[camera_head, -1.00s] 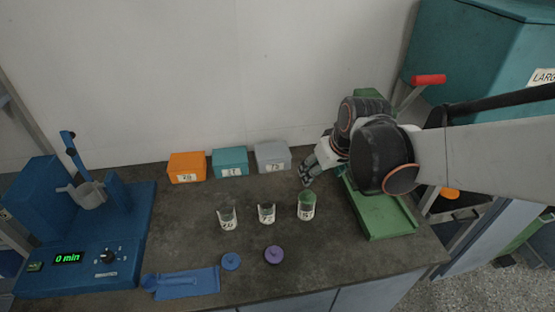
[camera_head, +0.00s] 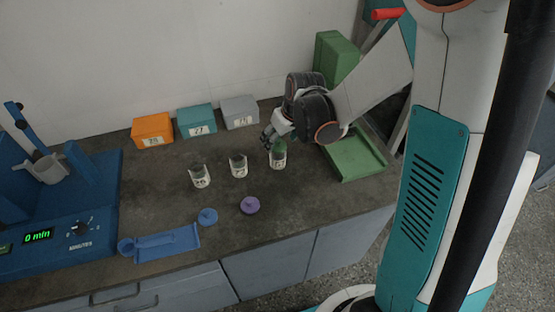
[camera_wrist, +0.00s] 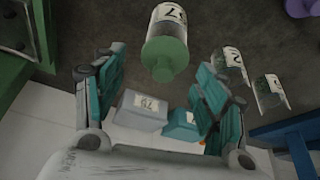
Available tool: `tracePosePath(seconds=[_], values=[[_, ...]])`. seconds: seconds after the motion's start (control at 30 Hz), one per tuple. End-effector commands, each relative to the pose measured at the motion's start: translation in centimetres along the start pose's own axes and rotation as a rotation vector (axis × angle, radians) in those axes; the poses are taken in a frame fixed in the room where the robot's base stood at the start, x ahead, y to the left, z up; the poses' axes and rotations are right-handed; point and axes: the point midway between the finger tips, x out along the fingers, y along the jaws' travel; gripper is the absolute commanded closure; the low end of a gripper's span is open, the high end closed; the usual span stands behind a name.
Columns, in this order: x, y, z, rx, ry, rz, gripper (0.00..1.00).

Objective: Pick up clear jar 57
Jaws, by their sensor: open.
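A clear jar with a green lid (camera_head: 278,158) stands upright at the right end of a row of jars on the dark bench. Its label seems to end in 7, so I take it as jar 57. In the wrist view the jar (camera_wrist: 168,40) shows lid toward the camera, just beyond the fingertips. My gripper (camera_head: 271,138) is close behind and above it, slightly to its left. In the wrist view my gripper (camera_wrist: 160,85) has its fingers spread wide, with nothing held between them.
Two other clear jars (camera_head: 239,167) (camera_head: 200,176) stand to the left. Blue (camera_head: 208,216) and purple (camera_head: 249,205) lids lie in front. Orange (camera_head: 153,130), teal (camera_head: 196,120) and grey (camera_head: 240,112) boxes stand behind. A green tray (camera_head: 357,158) lies right; the blue shaker (camera_head: 60,215) left.

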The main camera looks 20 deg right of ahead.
Motion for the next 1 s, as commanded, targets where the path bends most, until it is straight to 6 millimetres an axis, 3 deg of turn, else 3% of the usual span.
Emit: tracePosePath(seconds=[0.27, 0.53, 0.8, 0.87, 1.0], values=[[1.7, -0.1, 0.1, -0.001, 0.000, 0.000, 0.34], [5.5, -0.3, 0.2, -0.002, 0.000, 0.000, 0.34], [5.8, -0.3, 0.1, -0.001, 0.000, 0.000, 0.34], [5.8, -0.3, 0.1, -0.001, 0.000, 0.000, 0.46], [5.8, -0.3, 0.1, -0.001, 0.000, 0.000, 0.77]])
